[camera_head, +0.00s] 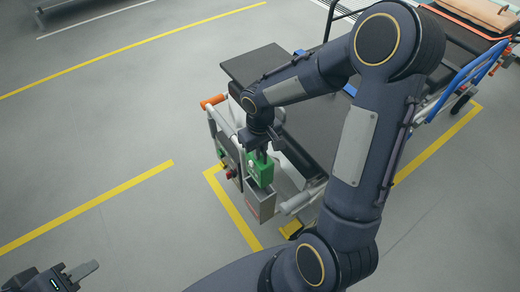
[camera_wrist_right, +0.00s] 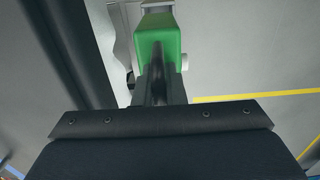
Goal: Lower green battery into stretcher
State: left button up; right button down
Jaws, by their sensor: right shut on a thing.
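The green battery (camera_head: 261,170) hangs below my right gripper (camera_head: 262,150), at the end of the stretcher (camera_head: 310,135). In the right wrist view the battery (camera_wrist_right: 160,35) sits at the tips of my right gripper (camera_wrist_right: 158,75), which is shut on it. The battery is at the top of a grey metal box (camera_head: 260,204) on the stretcher's end; I cannot tell how far inside it is. My left gripper (camera_head: 78,272) is at the bottom left, far from the stretcher, and its fingers are only partly visible.
An orange grip (camera_head: 213,101) and a red knob (camera_head: 230,173) are on the near stretcher's end. Yellow lines (camera_head: 90,205) mark the grey floor, which is clear at left.

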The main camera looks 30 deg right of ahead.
jog(key=shift+f+b, duration=2.15)
jog(key=shift+f, duration=0.5)
jog(key=shift+f+b, duration=4.4)
jog(key=shift+f, duration=0.65)
jog(key=c, duration=1.4)
grip_release()
jog(key=shift+r+p, duration=1.3)
jog(key=shift+r, duration=2.65)
